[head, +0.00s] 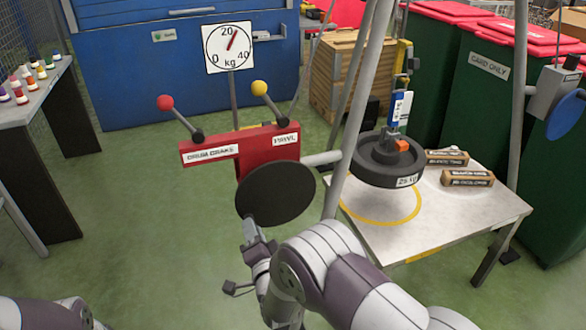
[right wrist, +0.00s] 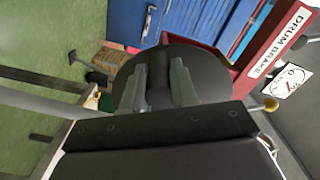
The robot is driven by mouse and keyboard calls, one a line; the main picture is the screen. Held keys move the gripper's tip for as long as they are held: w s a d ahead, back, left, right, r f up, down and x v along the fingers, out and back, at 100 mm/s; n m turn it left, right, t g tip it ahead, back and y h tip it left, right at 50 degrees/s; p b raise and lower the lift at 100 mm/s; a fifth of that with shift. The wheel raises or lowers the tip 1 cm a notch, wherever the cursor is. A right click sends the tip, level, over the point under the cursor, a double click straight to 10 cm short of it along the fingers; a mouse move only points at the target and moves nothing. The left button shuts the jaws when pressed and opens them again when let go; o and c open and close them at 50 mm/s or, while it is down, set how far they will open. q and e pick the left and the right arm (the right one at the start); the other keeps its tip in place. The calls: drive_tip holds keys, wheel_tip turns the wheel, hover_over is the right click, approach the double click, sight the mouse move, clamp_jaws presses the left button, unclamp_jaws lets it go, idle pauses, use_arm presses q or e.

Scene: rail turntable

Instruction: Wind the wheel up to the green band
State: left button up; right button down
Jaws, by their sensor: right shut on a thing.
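The black disc-shaped wheel (head: 275,194) is on the near side of the red winch housing (head: 240,146). My right gripper (head: 254,238) is at the wheel's lower left in the head view. In the right wrist view, its two fingers are shut on a dark handle (right wrist: 160,92) in front of the wheel (right wrist: 205,72). A round white kg dial (head: 228,47) stands behind the housing, its red needle a little right of 20. A dark 25 kg weight (head: 375,168) hangs under a blue-and-white hook unit (head: 400,108). My left gripper is out of view.
Red-knobbed (head: 166,103) and yellow-knobbed (head: 260,88) levers rise from the housing, above labels DRUM BRAKE and PAWL. A white table (head: 450,222) with a yellow ring (head: 385,219) and two brown boxes stands below the weight. Grey frame legs (head: 362,85) rise beside it.

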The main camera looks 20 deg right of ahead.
drive_tip(key=c, duration=0.7)
unclamp_jaws()
drive_tip(key=shift+a+r, duration=0.3)
drive_tip(key=shift+r, duration=0.25)
drive_tip(key=shift+f, duration=0.15)
drive_tip(key=shift+d, duration=0.1)
drive_tip(key=shift+s+f+p, duration=0.1)
drive_tip(key=shift+s+p, duration=1.2)
drive_tip(key=shift+s, duration=2.7)
